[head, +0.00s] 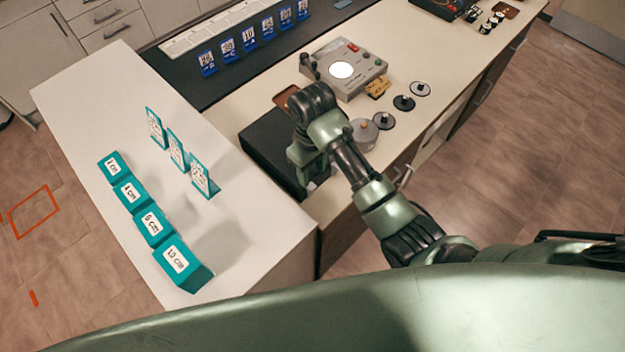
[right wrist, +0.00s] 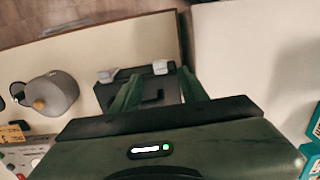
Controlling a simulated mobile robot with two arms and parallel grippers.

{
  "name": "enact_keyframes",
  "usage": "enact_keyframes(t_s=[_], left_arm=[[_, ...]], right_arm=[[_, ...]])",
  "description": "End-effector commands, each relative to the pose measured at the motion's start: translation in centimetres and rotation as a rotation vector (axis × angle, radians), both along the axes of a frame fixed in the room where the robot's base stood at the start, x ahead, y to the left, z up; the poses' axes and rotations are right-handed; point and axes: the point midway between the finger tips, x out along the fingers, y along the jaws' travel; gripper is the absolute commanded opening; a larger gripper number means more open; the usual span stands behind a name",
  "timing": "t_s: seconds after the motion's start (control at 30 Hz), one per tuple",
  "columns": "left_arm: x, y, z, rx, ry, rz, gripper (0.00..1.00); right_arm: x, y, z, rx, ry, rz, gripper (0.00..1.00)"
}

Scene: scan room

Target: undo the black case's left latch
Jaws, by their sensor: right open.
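The black case (head: 262,150) lies on the counter, partly hidden by my right arm in the head view. It also shows in the right wrist view (right wrist: 150,90), with two pale latches on its front edge. That view is turned around, so the left latch (right wrist: 160,67) is the one on the right there. The other latch (right wrist: 107,75) is just outside the fingers. My right gripper (head: 312,172) is open above the case's front edge. Its fingers (right wrist: 160,76) straddle the line to the left latch; contact cannot be told. My left gripper is not in view.
A white table (head: 215,240) with teal blocks (head: 155,226) and teal cards stands left of the case. Right of it are a grey weight (head: 364,133), dark discs (head: 404,103) and a grey device (head: 345,70). The counter edge is close in front.

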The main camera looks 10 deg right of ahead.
Motion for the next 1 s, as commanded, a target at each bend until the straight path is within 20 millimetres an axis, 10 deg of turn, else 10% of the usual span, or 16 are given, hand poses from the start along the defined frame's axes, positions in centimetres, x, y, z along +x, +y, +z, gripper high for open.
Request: enact_keyframes(t_s=[0.3,0.7,0.87,1.0], left_arm=[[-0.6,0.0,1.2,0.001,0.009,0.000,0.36],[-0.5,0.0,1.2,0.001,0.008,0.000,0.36],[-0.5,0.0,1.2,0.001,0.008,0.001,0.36],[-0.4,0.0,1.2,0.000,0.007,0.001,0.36]], right_arm=[[-0.1,-0.1,-4.7,-0.001,0.002,-0.001,0.44],[0.0,-0.1,-5.7,0.000,-0.001,-0.001,0.44],[0.0,-0.1,-5.7,0.000,-0.001,-0.001,0.00],[0.0,-0.1,-5.7,0.000,-0.002,-0.001,0.00]])
